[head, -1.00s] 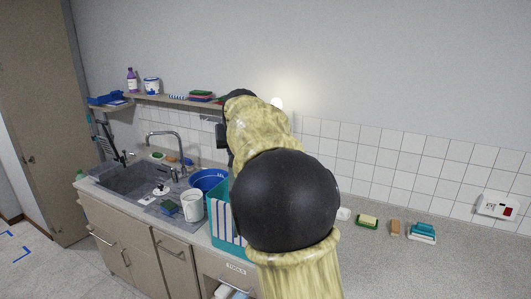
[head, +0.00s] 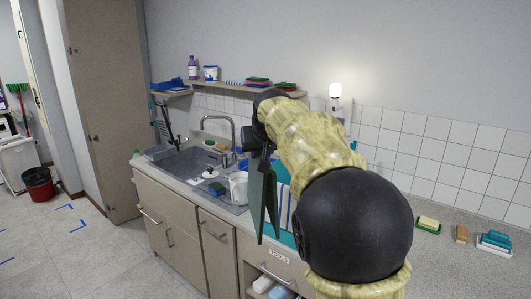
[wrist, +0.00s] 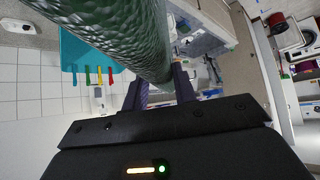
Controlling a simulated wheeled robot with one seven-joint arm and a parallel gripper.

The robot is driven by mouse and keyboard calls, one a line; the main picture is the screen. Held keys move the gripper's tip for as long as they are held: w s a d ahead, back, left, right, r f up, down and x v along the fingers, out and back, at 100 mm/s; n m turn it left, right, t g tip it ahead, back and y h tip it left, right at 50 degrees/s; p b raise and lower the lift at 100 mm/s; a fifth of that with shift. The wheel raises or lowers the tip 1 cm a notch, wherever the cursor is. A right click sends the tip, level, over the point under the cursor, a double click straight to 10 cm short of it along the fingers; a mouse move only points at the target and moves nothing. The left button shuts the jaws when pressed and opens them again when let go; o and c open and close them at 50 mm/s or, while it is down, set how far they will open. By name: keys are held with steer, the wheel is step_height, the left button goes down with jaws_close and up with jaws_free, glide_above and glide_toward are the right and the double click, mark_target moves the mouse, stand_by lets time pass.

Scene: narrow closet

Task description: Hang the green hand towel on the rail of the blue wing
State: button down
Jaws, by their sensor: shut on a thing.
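The green hand towel (head: 268,205) hangs as a narrow dark green strip below my gripper (head: 264,148) in the head view, in front of the counter. In the wrist view my gripper (wrist: 160,82) is shut on the textured green towel (wrist: 125,32), which stretches away between the fingers. A teal panel (head: 283,172) with a blue-and-white striped cloth (head: 286,210) stands behind the towel, partly hidden by my arm. In the wrist view a teal panel (wrist: 80,45) shows near several coloured strips.
A sink (head: 190,168) with a tap (head: 222,122) and a white bucket (head: 238,187) lie left of the towel. A shelf (head: 240,90) with cloths is above. Sponges (head: 429,224) and a brush (head: 495,241) lie on the right counter. The floor (head: 85,250) at left is open.

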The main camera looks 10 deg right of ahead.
step_height(320, 180, down, 6)
steer(key=b, duration=0.4)
steer(key=shift+a+r+b, duration=0.1)
steer(key=shift+a+b, duration=0.05)
steer(key=shift+b, duration=0.2)
steer(key=shift+r, duration=0.1)
